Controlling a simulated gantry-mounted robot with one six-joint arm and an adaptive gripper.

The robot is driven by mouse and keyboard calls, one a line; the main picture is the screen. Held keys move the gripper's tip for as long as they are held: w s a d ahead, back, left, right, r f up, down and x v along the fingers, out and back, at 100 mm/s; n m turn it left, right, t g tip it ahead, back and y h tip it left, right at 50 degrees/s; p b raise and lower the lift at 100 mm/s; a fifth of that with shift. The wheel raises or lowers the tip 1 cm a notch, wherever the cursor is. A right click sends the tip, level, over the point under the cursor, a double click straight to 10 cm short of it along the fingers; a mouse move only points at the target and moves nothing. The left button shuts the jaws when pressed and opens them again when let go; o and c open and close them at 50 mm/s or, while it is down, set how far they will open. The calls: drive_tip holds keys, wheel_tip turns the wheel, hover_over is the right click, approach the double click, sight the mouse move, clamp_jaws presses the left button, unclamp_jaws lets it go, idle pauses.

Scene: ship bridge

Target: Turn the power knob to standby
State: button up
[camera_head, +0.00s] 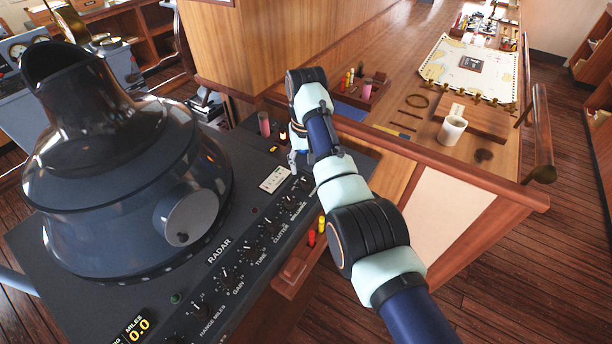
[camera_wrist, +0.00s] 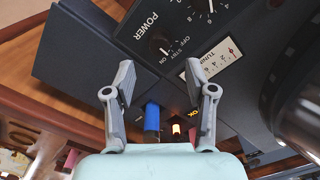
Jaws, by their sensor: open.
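The power knob (camera_wrist: 158,43) is a round black knob on the dark radar panel, below the word POWER in the wrist view. OFF, STBY and ON are printed beside it. A pale mark shows on the knob, but I cannot tell for sure which position it points to. My gripper (camera_wrist: 160,66) is open and empty, its two grey fingers spread wide. The knob shows beyond the gap between the fingertips, apart from both. In the head view my gripper (camera_head: 298,160) is over the far right end of the panel, and my arm hides the knob.
The white tuning meter (camera_wrist: 215,58) is beside the knob, near the right finger. A blue cylinder (camera_wrist: 152,118) and a lit amber lamp (camera_wrist: 177,129) show between the fingers. The large radar hood (camera_head: 120,170) stands on the left. A mug (camera_head: 452,130) is on the wooden table.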

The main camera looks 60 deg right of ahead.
sight(306, 181)
wheel_tip(306, 181, up, 6)
drive_tip(key=shift+f, duration=0.2)
idle(0.6)
